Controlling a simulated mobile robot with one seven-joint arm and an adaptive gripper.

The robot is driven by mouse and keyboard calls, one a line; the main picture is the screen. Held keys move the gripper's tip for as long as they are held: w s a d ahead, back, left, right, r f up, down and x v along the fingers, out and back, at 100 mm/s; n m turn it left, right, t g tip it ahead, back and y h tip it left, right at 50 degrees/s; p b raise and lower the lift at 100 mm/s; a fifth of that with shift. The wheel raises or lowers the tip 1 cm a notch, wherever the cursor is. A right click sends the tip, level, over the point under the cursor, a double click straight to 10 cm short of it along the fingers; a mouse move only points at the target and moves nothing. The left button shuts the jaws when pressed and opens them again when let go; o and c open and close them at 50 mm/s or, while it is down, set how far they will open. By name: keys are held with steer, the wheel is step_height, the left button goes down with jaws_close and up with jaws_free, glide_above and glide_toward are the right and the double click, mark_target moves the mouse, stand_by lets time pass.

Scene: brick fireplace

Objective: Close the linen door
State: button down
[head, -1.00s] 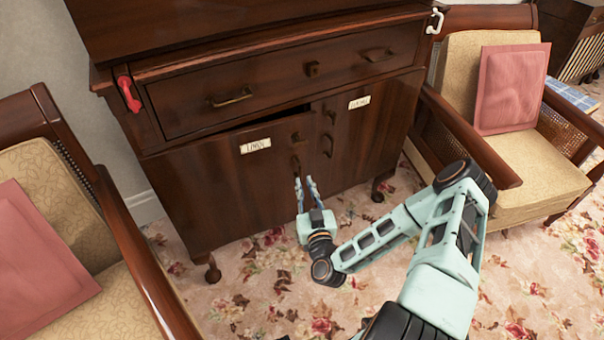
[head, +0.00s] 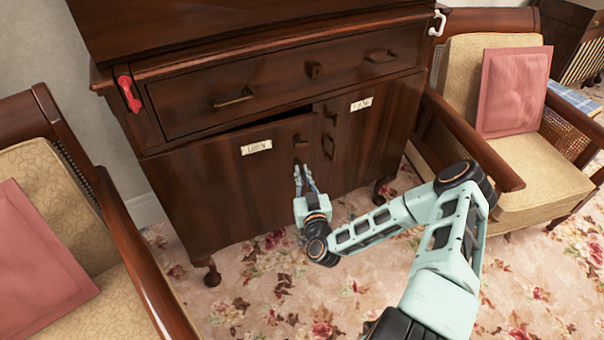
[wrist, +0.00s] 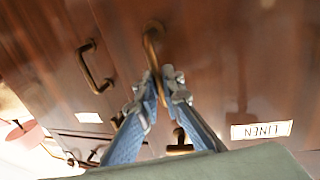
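The linen door (head: 215,185) is the left door of the dark wood cabinet. Its label (head: 256,147) reads LINEN and shows upside down in the wrist view (wrist: 261,130). A dark gap along its top edge shows that it stands slightly ajar. My gripper (head: 302,170) is at the door's right side, below the label. In the wrist view, the two blue fingers of my gripper (wrist: 164,82) come together around the brass door handle (wrist: 152,45), which runs between their tips. The fingers cover part of the handle.
The right cabinet door (head: 372,135) has its own label and handle (head: 329,147), close beside my gripper. A drawer (head: 285,80) above looks shut. Armchairs stand at left (head: 50,190) and right (head: 500,110). Flowered carpet (head: 260,285) lies clear in front.

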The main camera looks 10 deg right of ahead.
steer(key=shift+w+a+n+y+b, duration=0.15)
steer(key=shift+w+n+y+b, duration=0.2)
steer(key=shift+w, duration=0.5)
steer(key=shift+w+a+n+y+b, duration=0.25)
steer(key=shift+w+y, duration=0.25)
steer(key=shift+w, duration=0.4)
steer(key=shift+w+a+n+y+b, duration=0.1)
steer(key=shift+w+n+y+b, duration=0.1)
steer(key=shift+w+y+b, duration=0.45)
steer(key=shift+w+r, duration=0.1)
steer(key=shift+w, duration=0.1)
steer(key=c, duration=2.4)
jaws_free()
glide_toward(296, 162)
steer(key=shift+s+d+f, duration=0.1)
steer(key=shift+d+f, duration=0.05)
steer(key=shift+f, duration=0.65)
